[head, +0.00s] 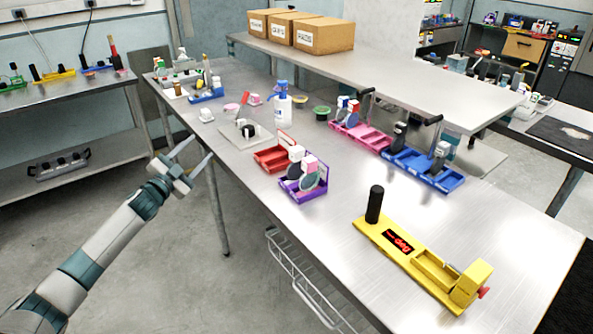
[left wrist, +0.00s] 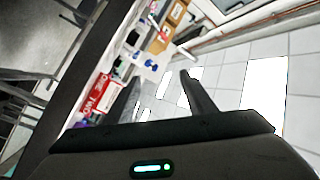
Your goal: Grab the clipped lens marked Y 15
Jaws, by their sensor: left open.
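Two dark round lenses with clips stand in a purple tray (head: 301,194) near the front edge of the table. One has a white clip (head: 296,153) and the other a pink clip (head: 310,163). More clipped lenses (head: 341,115) stand in a pink tray (head: 373,139) farther back. No marking can be read on any lens, so I cannot tell which is Y 15. My left gripper (head: 202,147) is open and empty, off the table's front edge, left of the trays. Its open fingers also show in the left wrist view (left wrist: 160,77).
A red tray (head: 270,158) adjoins the purple one. A blue tray (head: 423,170) holds dark upright pieces. A yellow device (head: 421,262) with a black post stands at the near right. A white bottle (head: 282,108) stands behind the red tray. The metal tabletop (head: 340,215) is bare around the purple tray's right.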

